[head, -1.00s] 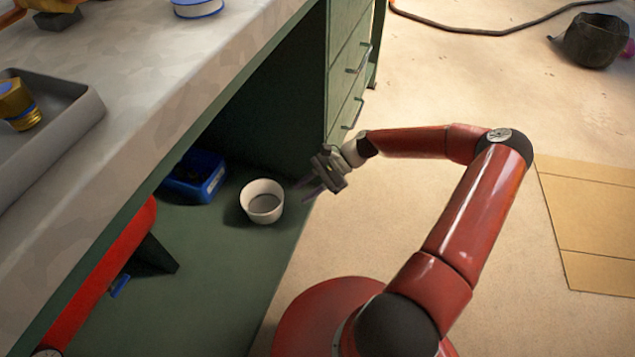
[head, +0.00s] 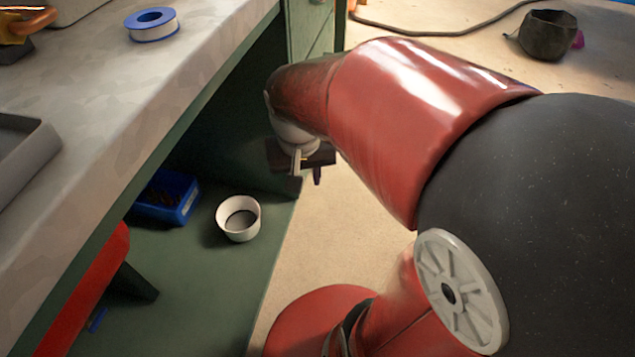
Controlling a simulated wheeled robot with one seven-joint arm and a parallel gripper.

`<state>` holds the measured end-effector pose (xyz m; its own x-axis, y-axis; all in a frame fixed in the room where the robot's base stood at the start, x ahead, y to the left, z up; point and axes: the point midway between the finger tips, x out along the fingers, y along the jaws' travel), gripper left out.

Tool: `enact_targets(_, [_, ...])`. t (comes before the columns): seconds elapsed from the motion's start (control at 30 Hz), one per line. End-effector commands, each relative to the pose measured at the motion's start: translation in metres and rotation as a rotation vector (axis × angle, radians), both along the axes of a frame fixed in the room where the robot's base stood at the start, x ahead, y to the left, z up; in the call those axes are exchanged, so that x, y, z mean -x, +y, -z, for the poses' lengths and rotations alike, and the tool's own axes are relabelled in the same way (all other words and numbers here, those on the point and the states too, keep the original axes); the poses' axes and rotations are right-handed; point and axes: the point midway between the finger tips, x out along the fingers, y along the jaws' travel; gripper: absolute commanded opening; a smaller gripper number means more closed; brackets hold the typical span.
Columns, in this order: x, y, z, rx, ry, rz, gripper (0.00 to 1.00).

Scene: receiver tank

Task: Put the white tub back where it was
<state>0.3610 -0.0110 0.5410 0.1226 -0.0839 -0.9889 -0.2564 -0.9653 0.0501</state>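The white tub (head: 238,232) stands upright on the green lower shelf of the bench, near its open edge. It looks round and open at the top, with a dark grey inside. My gripper (head: 308,180) is to the right of the tub and above it, apart from it, beside the shelf's edge. Its fingers point down and nothing shows between them. My arm's red links hide part of the wrist. The two fingers appear spaced apart.
A blue bin (head: 172,198) with dark contents sits behind the tub on the shelf. A red object (head: 92,285) lies at the left. The benchtop (head: 165,75) overhangs the shelf and carries a tape roll (head: 152,24) and a grey tray (head: 25,150). Bare floor lies right of the shelf.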

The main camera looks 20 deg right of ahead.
Motion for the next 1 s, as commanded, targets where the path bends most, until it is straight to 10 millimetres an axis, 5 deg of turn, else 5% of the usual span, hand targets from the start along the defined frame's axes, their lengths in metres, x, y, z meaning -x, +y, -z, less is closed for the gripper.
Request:
enact_targets(0.2, [0.053,0.009,-0.053,0.019,-0.224,-0.162,0.30])
enact_targets(0.4, [0.080,0.011,-0.069,0.001,-0.336,-0.251,0.30])
enact_targets(0.8, [0.085,0.011,-0.072,-0.004,-0.356,-0.267,0.30])
enact_targets(1.0, [0.085,0.011,-0.103,-0.004,-0.356,-0.266,0.30])
